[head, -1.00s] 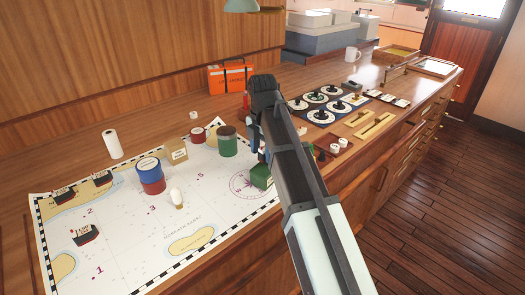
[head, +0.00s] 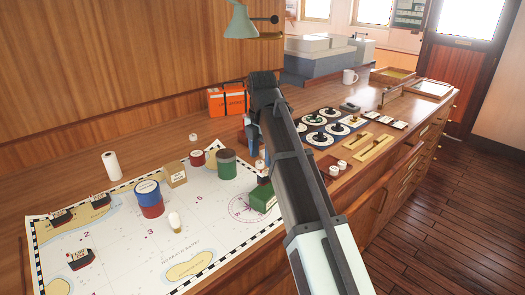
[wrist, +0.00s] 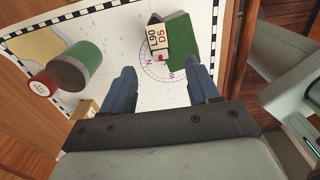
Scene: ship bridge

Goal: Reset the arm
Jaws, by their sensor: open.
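My gripper (wrist: 162,92) is open and empty in the wrist view, its two blue fingers apart above the chart (wrist: 115,30). In the head view my arm reaches in from the lower right. Its end is above the chart's right edge, and my arm hides most of the fingers. The green block also shows just left of my arm (head: 262,197).
A green can (head: 226,165), a blue-and-red can stack (head: 149,200), a small red can (head: 197,158) and ship pieces (head: 80,258) stand on the chart. An orange case (head: 228,101) is behind. Round dials (head: 318,138) and brass rulers lie right of my arm.

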